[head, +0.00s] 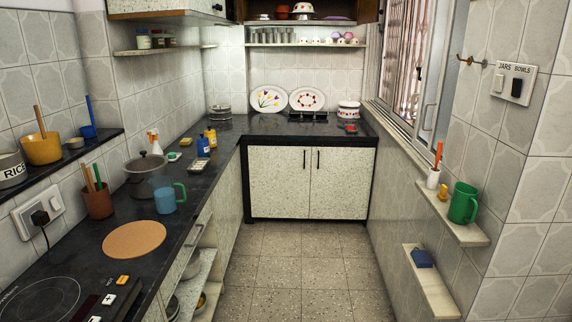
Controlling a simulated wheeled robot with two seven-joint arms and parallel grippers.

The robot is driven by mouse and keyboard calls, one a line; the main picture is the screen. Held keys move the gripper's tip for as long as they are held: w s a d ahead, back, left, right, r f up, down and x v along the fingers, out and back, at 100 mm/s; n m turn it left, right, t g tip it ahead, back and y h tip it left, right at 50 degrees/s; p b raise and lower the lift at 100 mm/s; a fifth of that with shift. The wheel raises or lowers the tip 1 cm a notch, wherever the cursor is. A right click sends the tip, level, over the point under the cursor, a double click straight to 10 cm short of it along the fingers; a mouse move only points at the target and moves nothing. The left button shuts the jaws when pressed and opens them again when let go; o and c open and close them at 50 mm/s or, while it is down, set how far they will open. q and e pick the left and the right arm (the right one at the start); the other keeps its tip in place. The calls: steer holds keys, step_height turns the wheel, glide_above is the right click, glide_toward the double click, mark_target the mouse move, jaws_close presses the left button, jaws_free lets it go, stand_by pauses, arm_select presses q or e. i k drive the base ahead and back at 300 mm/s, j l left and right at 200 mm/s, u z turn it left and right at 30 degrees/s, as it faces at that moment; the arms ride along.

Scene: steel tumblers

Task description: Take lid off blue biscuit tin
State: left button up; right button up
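No thing in the head view is plainly a blue biscuit tin with a lid. A small dark blue object (421,258) lies on the low right wall shelf; it is too small to tell whether it is a tin or has a lid. A blue container (203,147) stands on the left counter beside yellow bottles, also too small to make out. Neither of my grippers is in view.
The dark left counter (86,256) holds a round cork mat (134,239), a blue mug (165,200), a brown pot (98,203) and a lidded pan (146,166). A green mug (463,203) stands on the upper right shelf. The tiled floor (300,270) is clear.

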mark_target(203, 138)
steer(key=i+u, duration=0.15)
steer(key=i, duration=0.35)
steer(key=i+l+u, duration=0.15)
steer(key=i, duration=0.3)
steer(key=i+l+u, duration=0.1)
steer(key=i, duration=0.35)
steer(key=i+l+u, duration=0.15)
steer(key=i+u, duration=0.25)
steer(key=i+l+u, duration=0.25)
steer(key=u, duration=0.15)
steer(key=i+l+u, duration=0.5)
steer(key=l+u, duration=0.25)
steer(key=i+l+u, duration=0.2)
steer(key=l, duration=0.2)
steer(key=l+u, duration=0.2)
steer(key=l, duration=0.25)
